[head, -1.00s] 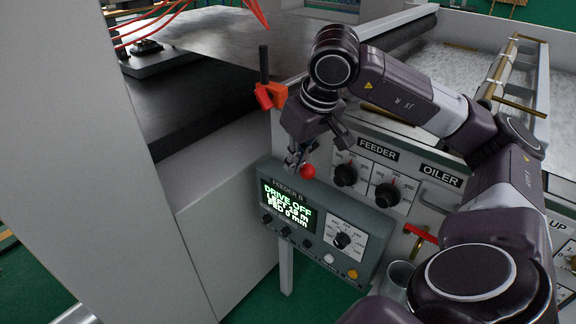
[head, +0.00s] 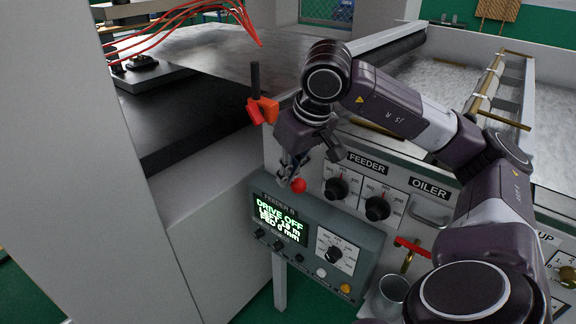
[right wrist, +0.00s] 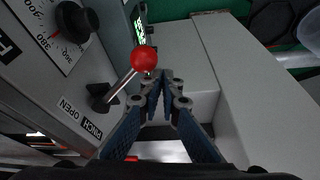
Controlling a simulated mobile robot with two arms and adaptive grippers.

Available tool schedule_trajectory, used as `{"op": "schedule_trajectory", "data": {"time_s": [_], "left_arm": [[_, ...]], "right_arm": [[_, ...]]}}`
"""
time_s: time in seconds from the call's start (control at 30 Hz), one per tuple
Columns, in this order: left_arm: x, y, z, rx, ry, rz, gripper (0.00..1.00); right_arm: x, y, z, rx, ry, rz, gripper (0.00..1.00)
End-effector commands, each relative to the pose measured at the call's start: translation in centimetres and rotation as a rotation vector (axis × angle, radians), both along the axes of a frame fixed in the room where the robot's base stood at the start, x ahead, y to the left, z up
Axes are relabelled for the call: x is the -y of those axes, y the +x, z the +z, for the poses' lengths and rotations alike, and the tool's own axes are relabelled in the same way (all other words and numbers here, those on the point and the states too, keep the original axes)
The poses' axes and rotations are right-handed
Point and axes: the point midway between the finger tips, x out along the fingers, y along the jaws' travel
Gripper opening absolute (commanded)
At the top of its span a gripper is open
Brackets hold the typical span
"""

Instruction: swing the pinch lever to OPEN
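The pinch lever is a thin metal rod with a red ball knob (head: 298,186) on the front of the grey machine. In the right wrist view the red knob (right wrist: 144,59) is close up, its rod slanting down-left to a dark pivot beside the OPEN and PINCH labels (right wrist: 80,118). My right gripper (head: 287,178) is just left of the knob in the head view. In the right wrist view its fingertips (right wrist: 160,78) are drawn together, just right of and below the knob, with nothing seen between them. Whether they touch it I cannot tell. My left gripper is out of view.
The FEEDER B panel (head: 262,195) with its lit screen lies just below the lever. FEEDER dials (head: 336,187) are to its right. An orange clamp-like part (head: 262,110) with a black post stands above. A red-handled valve (head: 412,247) and metal cup (head: 393,290) are lower right.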

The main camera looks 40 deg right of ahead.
Motion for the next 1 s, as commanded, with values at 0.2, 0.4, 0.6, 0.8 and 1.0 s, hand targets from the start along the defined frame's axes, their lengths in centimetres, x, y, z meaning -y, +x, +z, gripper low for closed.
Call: {"op": "schedule_trajectory", "data": {"time_s": [0.2, 0.4, 0.6, 0.8, 1.0], "left_arm": [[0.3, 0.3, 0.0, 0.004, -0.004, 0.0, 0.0], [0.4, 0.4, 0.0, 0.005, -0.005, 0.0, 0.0], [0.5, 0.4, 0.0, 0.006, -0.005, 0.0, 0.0], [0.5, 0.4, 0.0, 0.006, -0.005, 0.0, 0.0], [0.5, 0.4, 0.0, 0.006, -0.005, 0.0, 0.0]], "right_arm": [[0.1, -1.1, 3.3, 0.002, -0.007, -0.005, 0.0], [-0.3, -2.2, 6.6, 0.001, -0.004, -0.001, 0.0], [-0.4, -2.9, 8.7, 0.002, -0.005, -0.001, 0.0], [-0.5, -3.3, 9.8, 0.002, -0.006, 0.001, 0.0], [-0.6, -3.6, 10.7, 0.002, -0.005, 0.002, 0.0]]}}
